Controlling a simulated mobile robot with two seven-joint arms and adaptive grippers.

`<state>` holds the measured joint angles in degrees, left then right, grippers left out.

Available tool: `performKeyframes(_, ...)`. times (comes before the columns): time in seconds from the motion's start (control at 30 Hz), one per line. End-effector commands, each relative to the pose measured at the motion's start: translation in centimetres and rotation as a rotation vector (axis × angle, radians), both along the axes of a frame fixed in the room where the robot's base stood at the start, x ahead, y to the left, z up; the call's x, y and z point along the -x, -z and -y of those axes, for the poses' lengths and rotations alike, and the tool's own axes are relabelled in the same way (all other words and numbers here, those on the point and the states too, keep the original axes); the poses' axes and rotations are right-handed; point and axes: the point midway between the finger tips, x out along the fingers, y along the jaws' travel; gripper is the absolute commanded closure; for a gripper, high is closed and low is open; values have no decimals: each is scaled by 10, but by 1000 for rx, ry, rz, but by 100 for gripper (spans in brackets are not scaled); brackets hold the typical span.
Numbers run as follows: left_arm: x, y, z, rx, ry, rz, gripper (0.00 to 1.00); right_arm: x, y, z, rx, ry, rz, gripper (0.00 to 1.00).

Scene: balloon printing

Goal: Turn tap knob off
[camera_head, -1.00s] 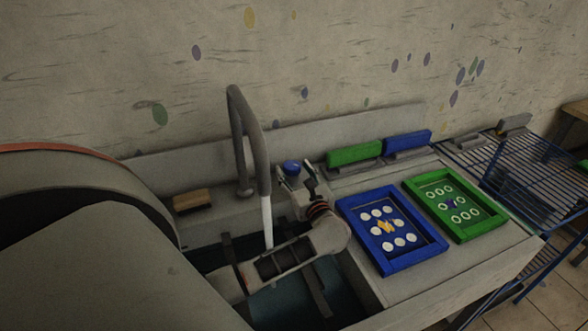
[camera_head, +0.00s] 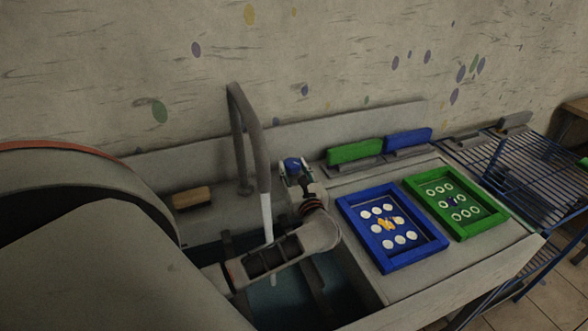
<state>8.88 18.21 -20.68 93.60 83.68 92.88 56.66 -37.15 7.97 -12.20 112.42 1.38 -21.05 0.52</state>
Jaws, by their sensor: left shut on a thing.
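The blue tap knob (camera_head: 292,164) sits at the back of the sink, right of the grey tap spout (camera_head: 250,135). A white stream of water (camera_head: 267,218) runs from the spout end down into the sink basin (camera_head: 290,300). My left gripper (camera_head: 293,170) is at the knob, with a finger on either side, shut on it. The knob's lower part is hidden by the gripper. My left wrist and forearm reach across the basin, just under the spout. My right gripper is not in view.
A sponge-like brown block (camera_head: 192,198) lies behind the sink at left. A blue frame (camera_head: 391,262) and a green frame (camera_head: 462,236) lie on the counter at right. Green (camera_head: 354,153) and blue (camera_head: 407,138) squeegees rest behind them. A blue wire rack (camera_head: 545,185) stands further right.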

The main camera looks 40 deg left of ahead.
Motion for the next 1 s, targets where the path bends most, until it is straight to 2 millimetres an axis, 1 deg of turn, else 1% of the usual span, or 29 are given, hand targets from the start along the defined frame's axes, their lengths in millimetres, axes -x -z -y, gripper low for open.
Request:
performKeyframes(0.6, 6, 1, -6, -6, 491, -3, 86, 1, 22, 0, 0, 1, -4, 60)
performKeyframes(0.8, 7, 1, -7, -4, 607, -3, 86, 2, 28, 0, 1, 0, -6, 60)
performKeyframes(1.0, 7, 0, -8, -3, 674, -1, 86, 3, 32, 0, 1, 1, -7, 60)
